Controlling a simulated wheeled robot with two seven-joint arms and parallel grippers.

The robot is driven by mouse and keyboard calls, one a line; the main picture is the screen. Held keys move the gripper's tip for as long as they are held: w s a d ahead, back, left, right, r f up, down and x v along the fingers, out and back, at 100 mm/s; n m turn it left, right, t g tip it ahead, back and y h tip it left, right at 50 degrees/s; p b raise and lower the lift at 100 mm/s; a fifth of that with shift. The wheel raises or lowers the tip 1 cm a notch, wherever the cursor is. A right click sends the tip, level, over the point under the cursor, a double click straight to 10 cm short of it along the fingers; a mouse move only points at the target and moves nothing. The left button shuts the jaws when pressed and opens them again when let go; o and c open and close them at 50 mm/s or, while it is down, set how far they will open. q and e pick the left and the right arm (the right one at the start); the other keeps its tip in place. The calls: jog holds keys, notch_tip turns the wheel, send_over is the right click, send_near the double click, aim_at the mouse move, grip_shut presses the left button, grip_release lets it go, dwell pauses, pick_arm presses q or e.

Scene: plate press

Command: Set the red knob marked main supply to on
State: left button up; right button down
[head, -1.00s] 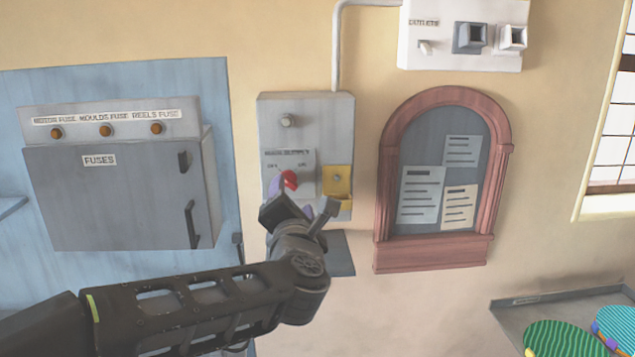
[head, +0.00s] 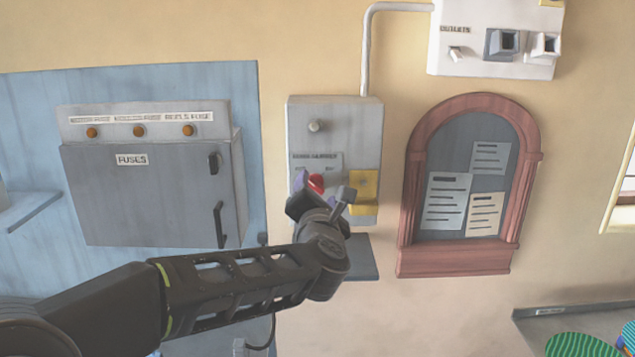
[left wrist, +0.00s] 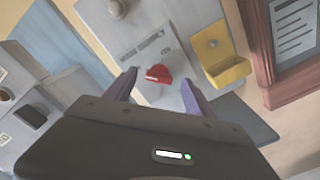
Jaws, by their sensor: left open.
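The red knob (head: 317,182) is on the front of a grey wall box (head: 351,112), under a label strip that is too blurred to read fully. It also shows in the left wrist view (left wrist: 158,73), on a pale plate. My left gripper (head: 314,193) is in front of the lower part of the box, close to the knob. In the left wrist view its two purple fingers (left wrist: 157,90) are open, one on each side of the knob, with gaps between. I cannot tell whether they touch it. My right gripper is not in view.
A yellow holder (head: 364,187) is fixed right of the knob, close to my fingers. A round grey button (head: 316,126) sits above. The fuse cabinet (head: 150,190) is left, a red-framed notice board (head: 417,190) right, an outlets box (head: 465,60) above.

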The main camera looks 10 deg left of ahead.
aim_at(315, 184)
pick_arm(q)
jog(key=shift+x, duration=1.4)
grip_shut()
